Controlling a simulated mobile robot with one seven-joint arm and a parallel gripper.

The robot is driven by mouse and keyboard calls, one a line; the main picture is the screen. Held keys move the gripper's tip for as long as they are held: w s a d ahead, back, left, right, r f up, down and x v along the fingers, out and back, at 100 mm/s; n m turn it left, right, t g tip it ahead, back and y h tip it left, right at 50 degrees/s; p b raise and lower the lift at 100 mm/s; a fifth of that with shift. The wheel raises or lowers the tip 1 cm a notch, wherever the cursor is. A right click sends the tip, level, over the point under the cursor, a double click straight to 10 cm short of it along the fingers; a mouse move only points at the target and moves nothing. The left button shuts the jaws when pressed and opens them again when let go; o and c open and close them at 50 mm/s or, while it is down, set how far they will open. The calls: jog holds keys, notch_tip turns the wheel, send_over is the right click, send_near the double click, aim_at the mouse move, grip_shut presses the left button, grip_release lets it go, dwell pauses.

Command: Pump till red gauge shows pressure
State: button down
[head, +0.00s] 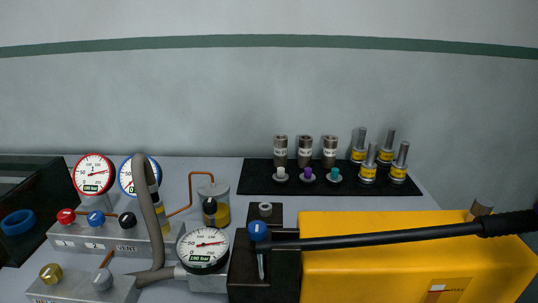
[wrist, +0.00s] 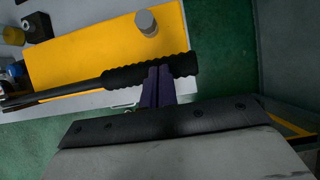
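The red-rimmed gauge (head: 94,174) stands at the left in the head view. Its red needle appears to point to the right; the scale is too small to read. The yellow pump (head: 400,262) has a long black lever (head: 390,237) that lies nearly level above it, with a ribbed grip (head: 508,223) at the right end. In the wrist view, my gripper (wrist: 158,70) has its dark fingers side by side, with almost no gap. Their tips overlap the ribbed grip (wrist: 125,76); whether they touch it cannot be told. My gripper is not visible in the head view.
A blue-rimmed gauge (head: 126,180) is partly hidden by a grey hose (head: 145,205). A black-rimmed pump gauge (head: 203,248) has its needle toward the right. Red (head: 66,216), blue (head: 96,218) and black knobs sit on a grey block. Fittings stand on a black mat (head: 255,180) behind.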

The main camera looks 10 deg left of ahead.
notch_tip(320, 180, up, 10)
jog(key=a+p, duration=0.2)
jog(key=p, duration=0.3)
jog(key=shift+p, duration=0.4)
jog(key=shift+f, duration=0.3)
jog(key=shift+a+r, duration=0.25)
jog(key=shift+r, duration=0.1)
dwell(0.9)
dwell(0.4)
